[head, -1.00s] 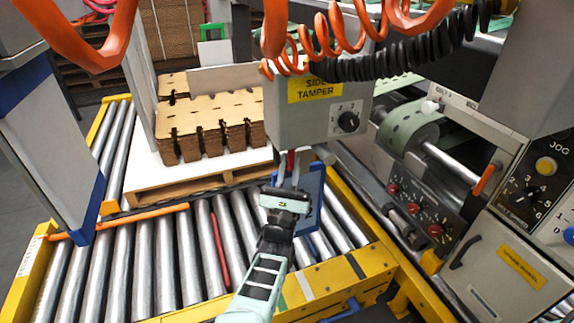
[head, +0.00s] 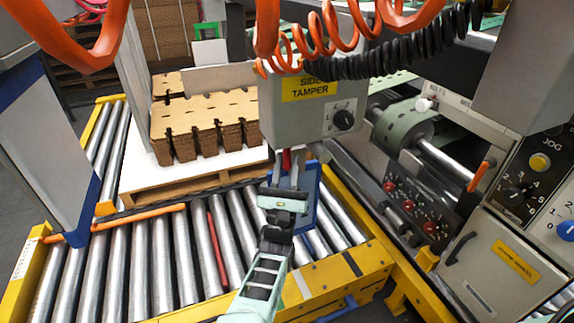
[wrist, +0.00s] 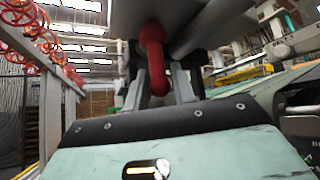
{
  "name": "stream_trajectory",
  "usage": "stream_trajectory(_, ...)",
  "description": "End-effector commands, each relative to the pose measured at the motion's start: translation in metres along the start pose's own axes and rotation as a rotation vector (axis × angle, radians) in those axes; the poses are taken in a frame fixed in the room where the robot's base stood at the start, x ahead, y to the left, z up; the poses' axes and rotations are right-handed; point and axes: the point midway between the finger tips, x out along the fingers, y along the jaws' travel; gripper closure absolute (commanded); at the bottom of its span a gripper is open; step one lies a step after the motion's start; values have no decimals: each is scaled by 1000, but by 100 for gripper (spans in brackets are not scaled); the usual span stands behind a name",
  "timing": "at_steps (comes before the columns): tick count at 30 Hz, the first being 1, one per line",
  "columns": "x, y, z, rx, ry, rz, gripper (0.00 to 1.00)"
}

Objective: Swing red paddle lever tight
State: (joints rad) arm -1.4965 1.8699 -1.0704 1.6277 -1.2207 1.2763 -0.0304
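The red paddle lever (head: 286,160) hangs below the grey "SIDE TAMPER" box (head: 310,118). In the wrist view the red lever (wrist: 153,58) comes down from the dark underside of the box, with its lower end between my two fingers. My gripper (head: 290,178) reaches up to it from below, and it also shows in the wrist view (wrist: 159,84). The fingers stand apart, one on each side of the lever, with what looks like a gap on the right. Whether the left finger touches the lever is unclear. In the head view my fingers partly cover its lower end.
A roller conveyor with a yellow frame (head: 345,268) lies below my arm. A pallet (head: 185,192) with stacked cardboard stands behind at left. A blue plate (head: 312,200) is close beside my gripper. Orange coiled hoses (head: 330,40) hang above. Machine panels stand at right.

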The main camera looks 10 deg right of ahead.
Motion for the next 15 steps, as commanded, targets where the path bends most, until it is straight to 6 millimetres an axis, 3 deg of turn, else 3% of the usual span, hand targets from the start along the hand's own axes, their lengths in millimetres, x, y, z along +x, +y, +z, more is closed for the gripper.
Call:
stream_trajectory(5, -22, 1, -1, 1, 0, 3, 75)
stream_trajectory(15, -101, 1, -2, 1, 1, 4, 75)
